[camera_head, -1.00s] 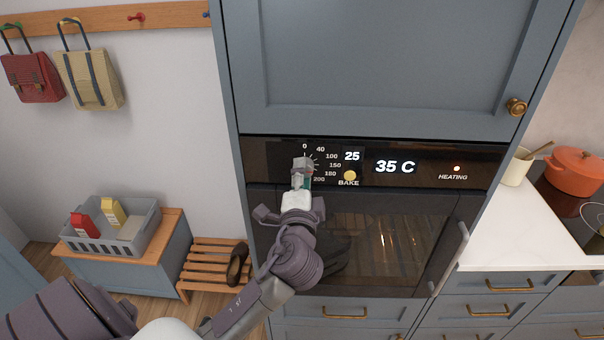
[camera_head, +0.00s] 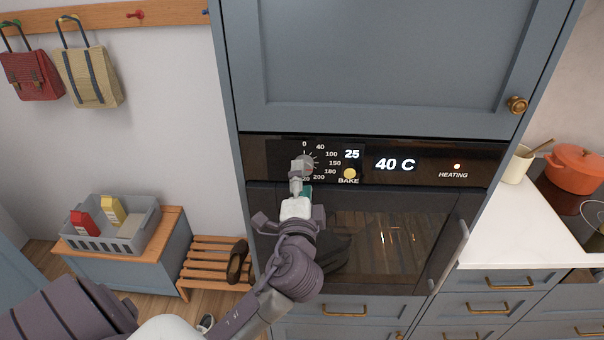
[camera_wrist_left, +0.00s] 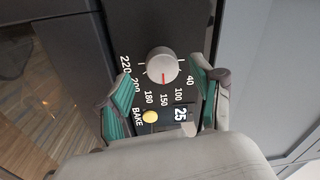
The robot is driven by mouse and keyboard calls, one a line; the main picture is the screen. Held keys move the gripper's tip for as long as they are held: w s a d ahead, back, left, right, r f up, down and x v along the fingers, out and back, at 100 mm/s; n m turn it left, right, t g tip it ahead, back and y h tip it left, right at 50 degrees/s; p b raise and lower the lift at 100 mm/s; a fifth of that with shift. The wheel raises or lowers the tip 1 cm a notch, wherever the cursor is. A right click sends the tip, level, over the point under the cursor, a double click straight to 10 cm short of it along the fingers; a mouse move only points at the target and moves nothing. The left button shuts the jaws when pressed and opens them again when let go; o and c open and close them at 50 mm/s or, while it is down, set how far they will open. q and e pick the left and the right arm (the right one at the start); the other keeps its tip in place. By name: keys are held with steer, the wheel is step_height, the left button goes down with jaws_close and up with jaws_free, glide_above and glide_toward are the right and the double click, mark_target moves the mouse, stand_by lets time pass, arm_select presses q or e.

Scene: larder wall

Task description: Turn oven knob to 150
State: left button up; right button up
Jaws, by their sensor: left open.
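The round grey oven knob (camera_wrist_left: 162,62) shows in the left wrist view on the black control panel (camera_wrist_left: 140,28). A red mark on its rim points toward the printed 150. In the head view the knob (camera_head: 308,161) is partly hidden behind my left gripper (camera_head: 298,178). That gripper (camera_wrist_left: 160,74) is open, with one teal-padded finger to each side of the knob in the wrist view. The fingers look apart from the knob. The panel display (camera_head: 395,164) reads 40 C, and a smaller display (camera_head: 352,155) reads 25. My right gripper is not in view.
A yellow BAKE button (camera_head: 349,173) sits close to the right of the knob. The oven door (camera_head: 390,235) is below and a blue cupboard (camera_head: 380,60) above. A white counter (camera_head: 510,235) stands at right, a wooden bench (camera_head: 218,262) at left.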

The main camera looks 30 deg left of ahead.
arm_select(q)
steer(key=v, duration=0.9)
steer(key=shift+s, duration=0.35)
steer(key=shift+d, duration=0.15)
steer(key=w+d+f+m+g+h+b, duration=0.1)
steer(key=w+d+f+h+b, duration=0.15)
steer(key=f, duration=0.95)
steer(key=w+d+f+m+g+h+b, duration=0.1)
steer(key=d+f+g+h, duration=0.15)
steer(key=f, duration=1.05)
steer(key=s+f+g+h+b, duration=0.2)
steer(key=s+f+g, duration=0.15)
steer(key=f, duration=1.45)
steer(key=s+a+f+n+g+h+b, duration=0.1)
steer(key=s+f+n+g+b, duration=0.2)
steer(key=s+f, duration=1.3)
steer(key=s+a+f+n+g+h+b, duration=0.1)
steer(key=s+f+n+g+b, duration=0.2)
steer(key=s+f, duration=1.4)
steer(key=n+g, duration=0.1)
steer(key=n, duration=0.1)
steer(key=shift+a+n+g+h, duration=0.25)
steer(key=shift+n+g+h, duration=0.15)
